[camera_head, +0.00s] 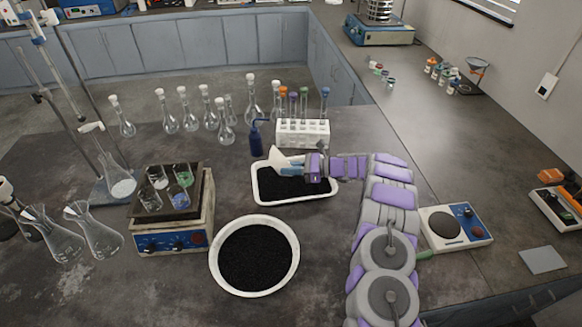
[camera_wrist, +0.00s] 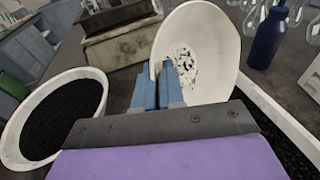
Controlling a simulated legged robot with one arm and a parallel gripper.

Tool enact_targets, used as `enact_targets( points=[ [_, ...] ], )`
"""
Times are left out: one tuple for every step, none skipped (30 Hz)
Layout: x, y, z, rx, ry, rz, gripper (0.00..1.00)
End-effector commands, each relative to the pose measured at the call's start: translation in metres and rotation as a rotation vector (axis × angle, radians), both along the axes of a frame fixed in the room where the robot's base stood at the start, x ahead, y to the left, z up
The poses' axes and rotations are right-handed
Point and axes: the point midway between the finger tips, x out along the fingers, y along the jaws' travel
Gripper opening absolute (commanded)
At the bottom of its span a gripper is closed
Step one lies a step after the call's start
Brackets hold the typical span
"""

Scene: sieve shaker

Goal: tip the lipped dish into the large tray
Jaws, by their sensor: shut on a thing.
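My gripper (camera_head: 302,163) is shut on a white lipped dish (camera_head: 277,158), over the left part of the large tray. In the wrist view the blue fingers of my gripper (camera_wrist: 165,85) pinch the rim of the dish (camera_wrist: 220,50). The dish is steeply tilted, and only scattered black grains cling to its inner face. The large tray (camera_head: 296,201) is white and rectangular, with a layer of black granules in it. Its edge also shows at the right of the wrist view (camera_wrist: 283,116). I cannot tell whether the dish touches the tray.
A round white bowl (camera_head: 291,272) full of black granules stands in front of the tray. A blue wash bottle (camera_head: 256,140) and a test-tube rack (camera_head: 302,134) stand close behind the tray. Several flasks stand further back.

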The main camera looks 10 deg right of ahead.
Motion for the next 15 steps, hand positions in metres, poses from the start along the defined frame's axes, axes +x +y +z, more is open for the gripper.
enact_targets(
  points=[
    [0.000, 0.000, 0.000, 0.001, 0.000, 0.000, 0.00],
    [0.000, 0.000, 0.000, 0.001, 0.000, 0.000, 0.00],
    [0.000, 0.000, 0.000, 0.001, 0.000, 0.000, 0.00],
    [0.000, 0.000, 0.001, -0.003, -0.003, 0.000, 0.00],
    [0.000, 0.001, 0.001, -0.010, -0.006, -0.001, 0.00],
    [0.000, 0.002, 0.002, -0.026, -0.013, -0.002, 0.00],
    [-0.001, 0.003, 0.003, -0.043, -0.022, 0.000, 0.00],
    [-0.002, 0.005, 0.004, -0.065, -0.034, 0.002, 0.00],
    [-0.003, 0.007, 0.004, -0.097, -0.050, 0.003, 0.00],
    [-0.003, 0.008, 0.003, -0.122, -0.059, 0.001, 0.00],
    [-0.004, 0.010, 0.002, -0.146, -0.071, 0.000, 0.00],
    [-0.006, 0.012, 0.001, -0.176, -0.084, 0.003, 0.00],
    [-0.006, 0.013, 0.001, -0.200, -0.096, 0.002, 0.00],
    [-0.006, 0.014, 0.001, -0.224, -0.107, 0.000, 0.00],
    [-0.007, 0.016, -0.001, -0.255, -0.122, 0.002, 0.00]
  ],
)
